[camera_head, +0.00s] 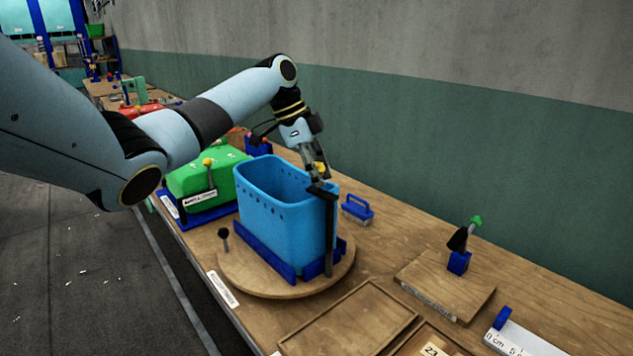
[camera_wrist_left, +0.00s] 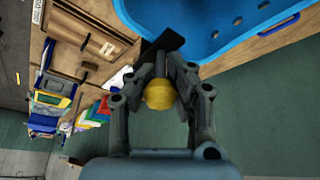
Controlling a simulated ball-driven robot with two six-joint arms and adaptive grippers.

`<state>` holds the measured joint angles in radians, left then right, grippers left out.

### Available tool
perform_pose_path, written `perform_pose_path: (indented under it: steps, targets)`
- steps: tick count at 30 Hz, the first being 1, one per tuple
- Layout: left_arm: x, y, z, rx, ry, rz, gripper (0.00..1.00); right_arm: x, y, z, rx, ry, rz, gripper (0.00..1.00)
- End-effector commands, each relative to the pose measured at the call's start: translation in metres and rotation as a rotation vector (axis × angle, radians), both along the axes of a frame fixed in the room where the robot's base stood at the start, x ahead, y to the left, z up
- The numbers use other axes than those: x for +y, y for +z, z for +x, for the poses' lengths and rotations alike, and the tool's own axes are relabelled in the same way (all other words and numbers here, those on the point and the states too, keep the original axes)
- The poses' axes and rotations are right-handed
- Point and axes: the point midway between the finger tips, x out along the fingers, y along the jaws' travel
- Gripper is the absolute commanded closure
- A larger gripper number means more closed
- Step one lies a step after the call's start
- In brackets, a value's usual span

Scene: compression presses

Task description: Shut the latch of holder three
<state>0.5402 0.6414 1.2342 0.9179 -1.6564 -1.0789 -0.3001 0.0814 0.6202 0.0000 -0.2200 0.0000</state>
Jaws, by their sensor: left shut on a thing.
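A blue bin (camera_head: 283,215) stands upright in a blue holder frame (camera_head: 262,251) on a round wooden turntable (camera_head: 225,268). A dark upright post (camera_head: 330,240) rises at the bin's right end, with a black latch arm (camera_head: 322,189) at its top near the rim. My left gripper (camera_head: 318,172) is at the top of this latch. In the left wrist view its fingers (camera_wrist_left: 160,82) are shut on a yellow knob (camera_wrist_left: 160,95), with the black latch arm (camera_wrist_left: 165,42) just beyond, beside the bin rim (camera_wrist_left: 203,45). No readable number marks the holder. My right gripper is out of view.
A green bin (camera_head: 203,178) with a yellow-knobbed lever stands behind on the left. A blue handle (camera_head: 357,209) lies right of the turntable. A lever on a wooden board (camera_head: 445,284) stands further right. A black knob (camera_head: 223,234) rises at the turntable's left.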

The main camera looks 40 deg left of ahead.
Motion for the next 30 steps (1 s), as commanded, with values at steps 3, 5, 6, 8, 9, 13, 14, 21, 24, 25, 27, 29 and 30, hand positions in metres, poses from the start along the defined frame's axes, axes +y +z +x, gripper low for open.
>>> perform_pose_path:
  steps: [3,5,6,8,9,13,14,21,24,25,27,29,30]
  targets:
    - [0.0023,0.0016,0.0038,-0.007,-0.054,0.005,1.00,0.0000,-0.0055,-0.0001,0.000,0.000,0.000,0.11]
    - [0.0022,0.0019,0.0045,-0.006,-0.077,0.005,1.00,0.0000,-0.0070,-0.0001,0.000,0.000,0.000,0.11]
    - [0.0022,0.0019,0.0046,-0.006,-0.090,0.005,1.00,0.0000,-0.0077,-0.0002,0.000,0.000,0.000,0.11]
    - [0.0021,0.0021,0.0051,-0.006,-0.106,0.006,1.00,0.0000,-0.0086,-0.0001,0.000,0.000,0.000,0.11]
    - [0.0022,0.0021,0.0055,-0.006,-0.114,0.005,1.00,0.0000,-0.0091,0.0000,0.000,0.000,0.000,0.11]
    - [0.0020,0.0026,0.0060,-0.006,-0.131,0.006,1.00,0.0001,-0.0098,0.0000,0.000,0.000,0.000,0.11]
    - [0.0020,0.0027,0.0060,-0.006,-0.133,0.006,1.00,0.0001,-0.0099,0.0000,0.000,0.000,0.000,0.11]
    - [0.0021,0.0032,0.0061,-0.006,-0.136,0.007,1.00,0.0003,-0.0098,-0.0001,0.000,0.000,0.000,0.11]
    - [0.0020,0.0032,0.0061,-0.007,-0.136,0.007,1.00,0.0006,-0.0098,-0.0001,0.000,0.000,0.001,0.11]
    - [0.0021,0.0032,0.0062,-0.007,-0.136,0.007,1.00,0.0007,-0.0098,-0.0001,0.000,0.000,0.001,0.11]
    - [0.0021,0.0032,0.0061,-0.007,-0.136,0.006,0.78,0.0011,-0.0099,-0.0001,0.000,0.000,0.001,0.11]
    - [0.0019,0.0028,0.0059,-0.006,-0.135,0.006,0.70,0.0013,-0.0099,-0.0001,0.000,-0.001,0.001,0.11]
    - [0.0016,0.0025,0.0058,-0.005,-0.135,0.005,0.67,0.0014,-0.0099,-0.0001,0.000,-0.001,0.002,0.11]
